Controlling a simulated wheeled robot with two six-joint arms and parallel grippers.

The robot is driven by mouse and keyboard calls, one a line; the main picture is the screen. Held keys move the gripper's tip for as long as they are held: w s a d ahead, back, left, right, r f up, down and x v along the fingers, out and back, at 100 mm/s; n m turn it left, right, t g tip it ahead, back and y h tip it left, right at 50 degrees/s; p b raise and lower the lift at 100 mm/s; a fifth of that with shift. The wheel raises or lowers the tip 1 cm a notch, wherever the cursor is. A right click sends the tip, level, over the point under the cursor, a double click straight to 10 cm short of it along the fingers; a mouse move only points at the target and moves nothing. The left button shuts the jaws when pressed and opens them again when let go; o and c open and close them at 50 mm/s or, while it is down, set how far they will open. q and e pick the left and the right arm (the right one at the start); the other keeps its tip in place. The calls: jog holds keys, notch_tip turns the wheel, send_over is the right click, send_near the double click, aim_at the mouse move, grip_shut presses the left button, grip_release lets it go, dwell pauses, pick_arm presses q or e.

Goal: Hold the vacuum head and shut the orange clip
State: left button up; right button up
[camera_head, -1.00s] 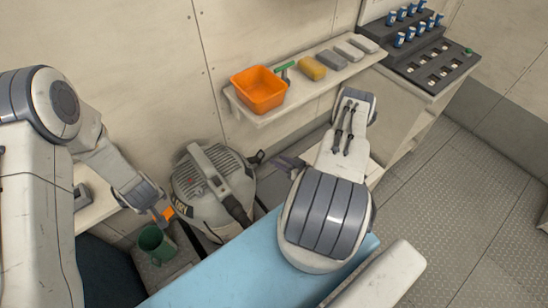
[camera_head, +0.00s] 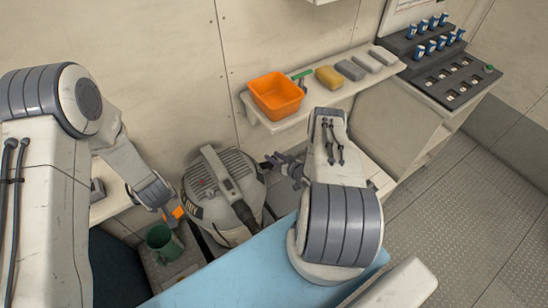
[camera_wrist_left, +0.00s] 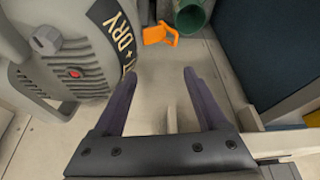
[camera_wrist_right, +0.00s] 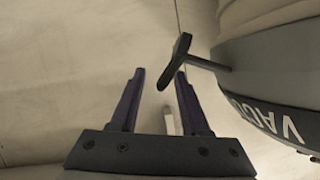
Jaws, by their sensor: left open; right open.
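The grey vacuum head (camera_head: 216,180) stands against the wall between my two arms. The orange clip (camera_head: 178,213) sticks out from its lower left side, swung outward, and shows at the top of the left wrist view (camera_wrist_left: 160,34). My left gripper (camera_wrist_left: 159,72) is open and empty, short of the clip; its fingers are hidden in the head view. My right gripper (camera_head: 273,161) is open at the head's right side. In the right wrist view a dark T-shaped latch (camera_wrist_right: 178,60) juts from the head at the tips of the open fingers (camera_wrist_right: 160,72), close to the right finger.
A green cup (camera_head: 160,243) stands below the clip. A shelf (camera_head: 250,108) behind carries an orange bin (camera_head: 276,95), a sponge (camera_head: 329,77) and grey blocks. A blue surface (camera_head: 225,272) lies in front. The floor at right is clear.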

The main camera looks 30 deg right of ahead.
grip_shut()
jog(key=shift+d, duration=0.1)
dwell(0.8)
dwell(0.6)
jog(key=c, duration=0.5)
grip_release()
grip_shut()
dwell(0.4)
